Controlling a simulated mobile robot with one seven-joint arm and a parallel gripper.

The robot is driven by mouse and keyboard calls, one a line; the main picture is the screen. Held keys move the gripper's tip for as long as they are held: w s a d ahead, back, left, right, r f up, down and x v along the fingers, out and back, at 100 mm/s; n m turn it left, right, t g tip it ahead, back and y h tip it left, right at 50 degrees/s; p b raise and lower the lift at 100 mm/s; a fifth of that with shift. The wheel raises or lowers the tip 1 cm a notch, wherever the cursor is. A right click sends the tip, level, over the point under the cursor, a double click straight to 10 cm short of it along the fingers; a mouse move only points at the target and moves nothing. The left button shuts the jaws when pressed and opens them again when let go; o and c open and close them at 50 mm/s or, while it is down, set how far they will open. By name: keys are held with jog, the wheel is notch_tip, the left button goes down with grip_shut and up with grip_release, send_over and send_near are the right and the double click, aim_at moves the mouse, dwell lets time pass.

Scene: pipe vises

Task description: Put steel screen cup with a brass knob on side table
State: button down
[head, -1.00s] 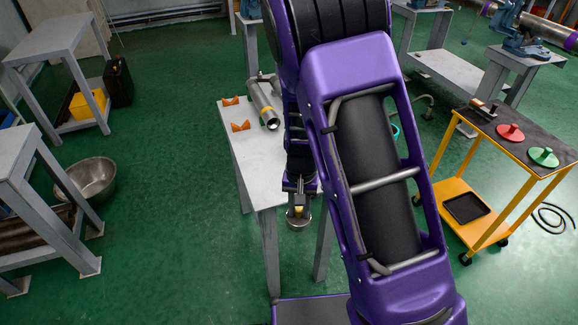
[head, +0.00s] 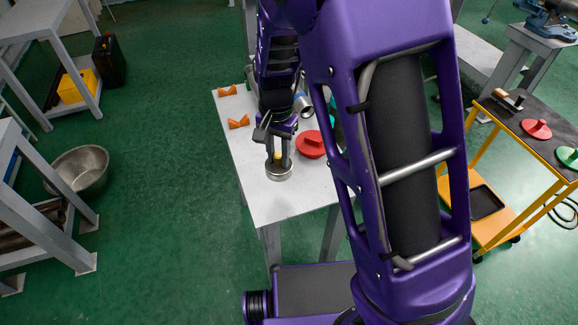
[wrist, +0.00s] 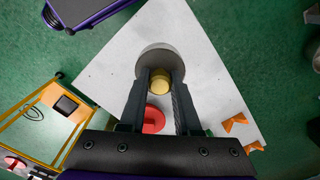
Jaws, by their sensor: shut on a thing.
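The steel screen cup (head: 279,174) is a short round metal cup with a brass knob (head: 277,156) on top. My gripper (head: 278,160) points down with its fingers shut on the knob. The cup is over the front part of the pale grey table (head: 275,204); I cannot tell whether it touches the top or hangs just above it. In the wrist view the cup (wrist: 158,58) and the knob (wrist: 160,84) show between the fingertips, with the tabletop (wrist: 205,80) around them.
A red knobbed disc (head: 310,146) stands close behind and right of the cup. Orange V-shaped blocks (head: 238,122) lie along the left edge. A pipe end (head: 302,104) shows farther back. The front of the tabletop is clear. A yellow cart (head: 487,206) stands right.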

aim_at(278, 155)
notch_tip(278, 155, down, 9)
jog(key=shift+s+r+b, duration=0.1)
jog(key=shift+r+b, duration=0.05)
jog(key=shift+b, duration=0.5)
jog(key=shift+f, duration=0.25)
jog(key=c, duration=0.6)
grip_release()
jog(key=shift+r, duration=0.1)
notch_tip(278, 155, up, 12)
jog(key=shift+r+p, duration=0.15)
jog(key=shift+p, duration=0.95)
